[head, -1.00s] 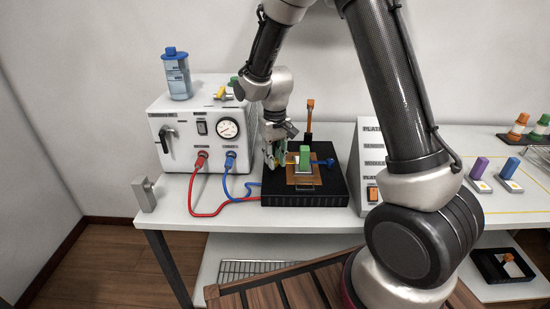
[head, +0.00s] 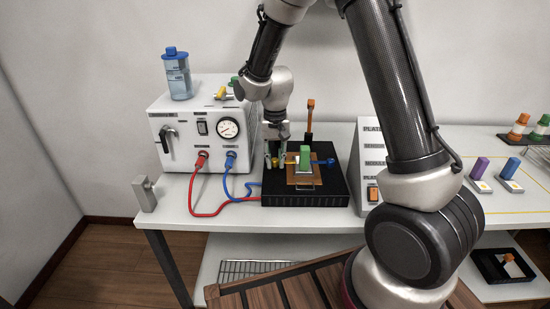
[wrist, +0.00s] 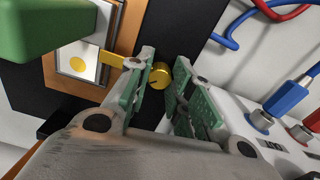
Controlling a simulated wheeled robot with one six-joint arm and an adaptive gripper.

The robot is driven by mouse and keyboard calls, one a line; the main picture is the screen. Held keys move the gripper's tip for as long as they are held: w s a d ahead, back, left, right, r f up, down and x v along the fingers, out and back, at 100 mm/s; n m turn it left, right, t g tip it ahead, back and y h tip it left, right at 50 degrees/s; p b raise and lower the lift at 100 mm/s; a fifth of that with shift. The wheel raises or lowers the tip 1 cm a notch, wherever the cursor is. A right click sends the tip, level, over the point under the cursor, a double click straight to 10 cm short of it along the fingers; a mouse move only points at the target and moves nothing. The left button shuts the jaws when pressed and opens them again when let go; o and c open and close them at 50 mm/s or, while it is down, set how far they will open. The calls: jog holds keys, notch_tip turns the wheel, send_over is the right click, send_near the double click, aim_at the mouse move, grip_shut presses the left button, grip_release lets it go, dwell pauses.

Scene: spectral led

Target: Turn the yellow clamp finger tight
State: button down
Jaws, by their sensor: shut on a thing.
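The yellow clamp has a round knob (wrist: 160,76) and a flat yellow arm (wrist: 112,59) reaching over a small framed plate with a yellow dot (wrist: 78,64). In the head view the clamp (head: 291,163) points left from the green block (head: 305,156) on the black fixture (head: 325,200). My gripper (head: 275,163) is at the knob, at the fixture's left side. In the wrist view its green-padded fingers (wrist: 165,85) stand on either side of the knob, shut on it. The left finger hides part of the clamp.
The white instrument box (head: 180,185) with gauge, red hose (head: 205,208) and blue hose (head: 226,184) stands close left of my gripper. A blue clamp (head: 323,162) is on the fixture's right side. An orange-topped post (head: 309,112) rises behind.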

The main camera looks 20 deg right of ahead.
aim_at(275, 160)
jog(key=c, duration=1.3)
grip_release()
jog(key=shift+o, duration=0.2)
notch_tip(275, 160, up, 12)
